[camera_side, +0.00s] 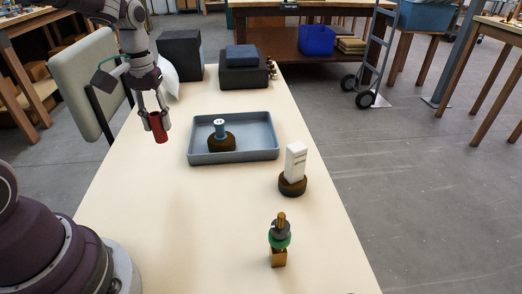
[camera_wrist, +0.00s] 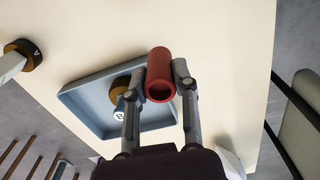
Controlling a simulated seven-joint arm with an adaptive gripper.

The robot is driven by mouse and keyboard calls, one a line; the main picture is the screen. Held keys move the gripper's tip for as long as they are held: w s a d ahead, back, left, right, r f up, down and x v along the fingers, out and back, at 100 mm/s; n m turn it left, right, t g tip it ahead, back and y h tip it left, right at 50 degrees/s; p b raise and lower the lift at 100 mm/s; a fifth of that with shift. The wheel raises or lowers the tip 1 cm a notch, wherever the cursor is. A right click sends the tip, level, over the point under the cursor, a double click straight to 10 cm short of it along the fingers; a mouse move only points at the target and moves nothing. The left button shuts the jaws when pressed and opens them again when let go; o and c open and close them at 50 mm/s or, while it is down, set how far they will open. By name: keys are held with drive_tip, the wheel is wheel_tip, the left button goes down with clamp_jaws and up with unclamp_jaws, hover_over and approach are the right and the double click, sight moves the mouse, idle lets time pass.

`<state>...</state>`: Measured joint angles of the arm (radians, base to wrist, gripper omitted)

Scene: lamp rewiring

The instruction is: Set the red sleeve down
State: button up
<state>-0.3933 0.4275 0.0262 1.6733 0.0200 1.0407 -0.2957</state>
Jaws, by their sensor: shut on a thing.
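The red sleeve (camera_side: 158,127) is a short hollow cylinder held upright, slightly tilted, between the fingers of my gripper (camera_side: 154,113). In the wrist view the sleeve (camera_wrist: 160,75) shows its open end, with the gripper (camera_wrist: 160,82) fingers closed on both sides of it. The sleeve appears to be above the cream table (camera_side: 160,220), left of the blue-grey tray (camera_side: 262,127); its exact height is hard to tell.
The tray holds a dark round base with a blue piece (camera_side: 220,127) on it. A white block (camera_side: 295,160) on a brown base (camera_side: 292,185) and a stacked green-and-brass piece (camera_side: 279,239) stand to the right. Dark boxes (camera_side: 181,55) sit at the back. The front left tabletop is clear.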

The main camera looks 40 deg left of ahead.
drive_tip(key=w+d+r+m, duration=0.3)
drive_tip(key=d+m, duration=0.5)
drive_tip(key=d, duration=0.3)
drive_tip(key=shift+w+r, duration=0.2)
drive_tip(key=shift+r, duration=0.5)
drive_tip(key=m, duration=0.6)
hover_over(222, 186)
wheel_tip(222, 186, down, 15)
drive_tip(key=shift+r, duration=0.1)
drive_tip(key=shift+f, duration=0.2)
drive_tip(key=o, duration=0.9)
drive_tip(key=shift+o, duration=0.2)
